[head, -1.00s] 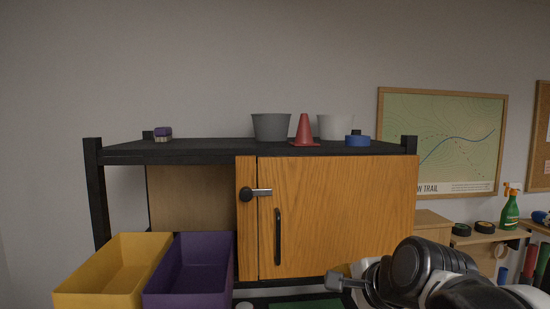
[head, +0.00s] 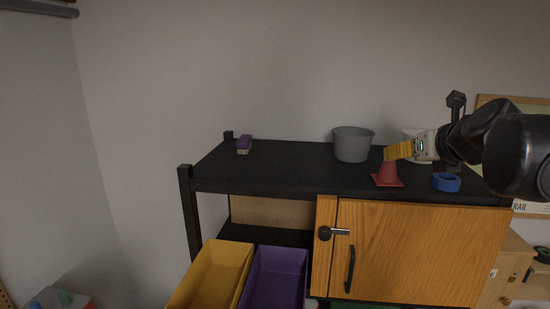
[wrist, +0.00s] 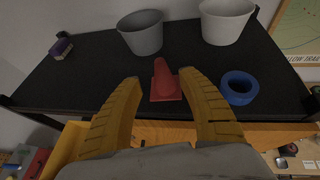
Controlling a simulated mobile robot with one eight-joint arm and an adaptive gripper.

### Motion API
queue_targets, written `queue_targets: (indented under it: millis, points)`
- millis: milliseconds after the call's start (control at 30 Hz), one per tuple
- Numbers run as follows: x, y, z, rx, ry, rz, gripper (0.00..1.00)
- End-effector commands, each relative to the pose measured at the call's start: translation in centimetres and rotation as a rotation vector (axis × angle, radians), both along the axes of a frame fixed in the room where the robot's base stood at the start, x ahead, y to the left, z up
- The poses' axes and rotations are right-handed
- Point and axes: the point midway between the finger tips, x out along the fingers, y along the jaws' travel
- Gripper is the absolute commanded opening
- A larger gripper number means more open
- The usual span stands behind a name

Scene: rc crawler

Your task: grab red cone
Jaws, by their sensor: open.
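The red cone (head: 387,176) stands upright on the black shelf top near its front edge. In the head view my gripper (head: 398,151) is at the cone's upper part and hides its tip. In the wrist view the whole cone (wrist: 165,82) shows between and beyond the two yellow fingers of my gripper (wrist: 164,84). The fingers are spread apart and empty, with the cone roughly centred between them. I cannot tell whether either finger touches the cone.
A grey bucket (head: 352,145) stands behind the cone to the left, and a white bucket (wrist: 226,20) behind to the right. A blue tape roll (head: 446,182) lies right of the cone. A purple block (head: 244,144) sits far left. The shelf top (head: 285,165) between is clear.

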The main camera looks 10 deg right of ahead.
Motion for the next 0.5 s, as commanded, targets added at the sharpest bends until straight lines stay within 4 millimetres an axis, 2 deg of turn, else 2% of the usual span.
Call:
queue_targets:
  millis: [33, 267, 400, 500]
  points:
    - [0.8, 0.0, -0.2, -0.001, 0.000, 0.003, 0.48]
    - [2.6, -0.3, -0.7, -0.003, 0.000, 0.001, 0.48]
    - [5.0, -0.6, -0.6, -0.002, 0.000, 0.002, 0.48]
    - [6.3, -0.7, -1.3, -0.003, 0.000, 0.003, 0.48]
